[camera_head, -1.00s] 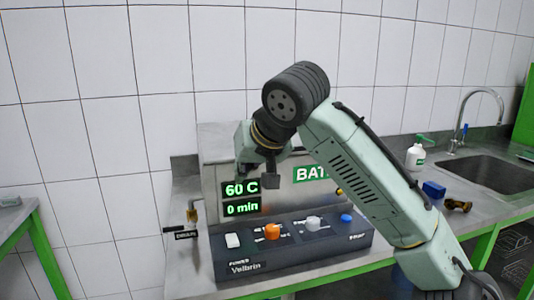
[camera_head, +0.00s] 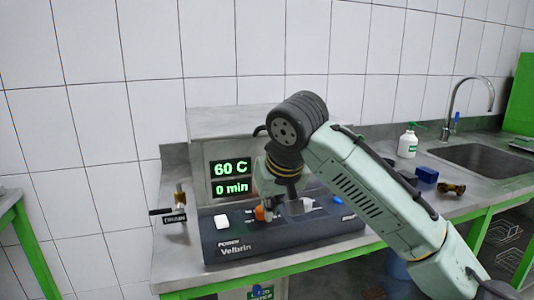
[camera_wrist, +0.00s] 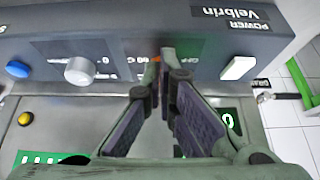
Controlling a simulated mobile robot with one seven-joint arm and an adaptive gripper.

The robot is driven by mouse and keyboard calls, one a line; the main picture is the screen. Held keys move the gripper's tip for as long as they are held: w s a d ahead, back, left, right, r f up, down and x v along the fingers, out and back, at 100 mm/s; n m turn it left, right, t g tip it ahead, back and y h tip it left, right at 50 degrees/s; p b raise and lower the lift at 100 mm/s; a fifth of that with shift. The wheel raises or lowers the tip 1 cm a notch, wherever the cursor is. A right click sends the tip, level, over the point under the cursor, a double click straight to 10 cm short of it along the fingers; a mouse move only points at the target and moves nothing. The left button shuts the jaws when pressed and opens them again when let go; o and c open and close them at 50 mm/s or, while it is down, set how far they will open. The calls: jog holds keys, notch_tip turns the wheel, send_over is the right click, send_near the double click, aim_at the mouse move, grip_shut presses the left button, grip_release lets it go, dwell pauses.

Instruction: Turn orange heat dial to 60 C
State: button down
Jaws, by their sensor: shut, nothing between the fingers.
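The orange heat dial (camera_head: 260,213) sits on the dark front panel of the bath, partly hidden by my gripper. My gripper (camera_head: 270,208) points down at the dial, shut with nothing held; I cannot tell whether it touches it. In the wrist view my gripper's fingertips (camera_wrist: 166,58) come together in front of the dial's place, and the dial is almost wholly covered. The green display (camera_head: 230,167) reads 60 C, with 0 min below.
A grey knob (camera_wrist: 79,71) and a blue button (camera_wrist: 17,69) lie to one side of the dial. A white power switch (camera_wrist: 238,68) lies on the other. A drain valve (camera_head: 180,198) stands left of the bath. A blue block (camera_head: 427,174) and spray bottle (camera_head: 408,143) stand right.

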jog(key=shift+f, duration=0.75)
jog(key=shift+w+a, duration=0.1)
jog(key=shift+w, duration=0.1)
jog(key=shift+s+a+p, duration=0.1)
jog(key=shift+a+p, duration=0.2)
jog(key=shift+p, duration=1.05)
jog(key=shift+s, duration=0.15)
dwell(0.4)
jog(key=shift+s+d, duration=0.1)
jog(key=shift+s, duration=0.1)
notch_tip(320, 180, up, 6)
jog(key=p, duration=0.6)
